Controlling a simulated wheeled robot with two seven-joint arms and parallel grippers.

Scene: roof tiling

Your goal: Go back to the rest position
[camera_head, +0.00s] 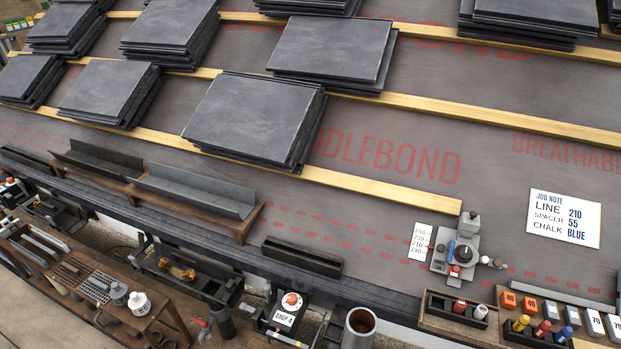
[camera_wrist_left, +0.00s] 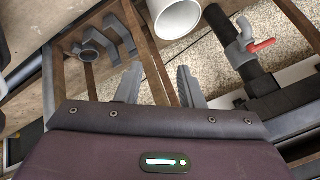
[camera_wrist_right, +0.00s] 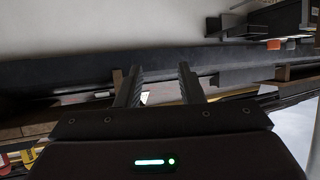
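Neither gripper shows in the head view. In the left wrist view my left gripper (camera_wrist_left: 158,86) has its two fingers apart with nothing held between them. Behind its fingers are wooden rails, grey brackets (camera_wrist_left: 88,48) and a white pipe end (camera_wrist_left: 174,16). In the right wrist view my right gripper (camera_wrist_right: 157,84) also has its fingers apart, with nothing held between them. A dark long edge (camera_wrist_right: 60,72) runs across behind its fingers.
Stacks of slates (camera_head: 255,115) lie on the battened roof. A grey device with a dial (camera_head: 457,250) stands near a job note (camera_head: 565,218). A red-handled valve (camera_wrist_left: 243,42) is right of the left gripper.

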